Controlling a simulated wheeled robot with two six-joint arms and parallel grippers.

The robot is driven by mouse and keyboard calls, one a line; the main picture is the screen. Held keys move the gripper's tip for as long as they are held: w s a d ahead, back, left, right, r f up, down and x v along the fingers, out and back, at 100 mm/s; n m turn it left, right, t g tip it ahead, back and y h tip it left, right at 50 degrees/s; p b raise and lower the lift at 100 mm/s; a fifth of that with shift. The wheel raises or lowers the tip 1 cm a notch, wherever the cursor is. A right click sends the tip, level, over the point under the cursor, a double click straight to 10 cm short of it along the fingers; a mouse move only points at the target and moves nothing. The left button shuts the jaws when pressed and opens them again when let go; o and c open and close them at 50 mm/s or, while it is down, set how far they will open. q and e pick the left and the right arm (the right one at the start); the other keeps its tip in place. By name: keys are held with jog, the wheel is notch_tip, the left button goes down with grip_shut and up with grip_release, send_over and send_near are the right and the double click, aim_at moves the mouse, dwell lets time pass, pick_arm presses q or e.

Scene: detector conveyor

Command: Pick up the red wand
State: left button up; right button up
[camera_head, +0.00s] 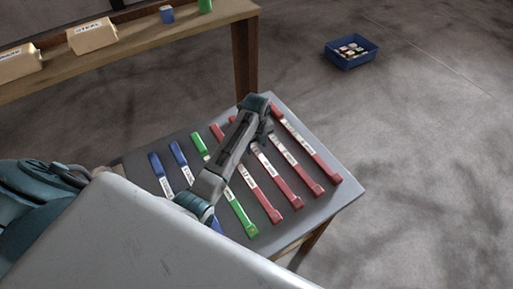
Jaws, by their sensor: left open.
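Several red wands with pale labelled middles lie side by side on the right half of a grey table (342,204). The rightmost red wand (308,147) is fully in view. Another red wand (297,168) lies just left of it, its upper part close to my gripper. Two more, a red wand (284,187) and a red wand (262,196), lie further left, partly covered by my left arm. My left gripper (266,130) is open over the table's far part, near the upper ends of the right-hand red wands. Its fingertips are small and partly hidden. My right gripper is out of view.
A green wand (239,211) and a blue wand (160,173) lie left of the red ones. A wooden bench (150,42) with labelled boxes (92,36) stands behind. A blue crate (350,61) sits on the open floor at the right.

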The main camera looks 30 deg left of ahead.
pick_arm(q)
jog(key=shift+f, duration=1)
grip_shut()
jog(key=shift+r, duration=0.1)
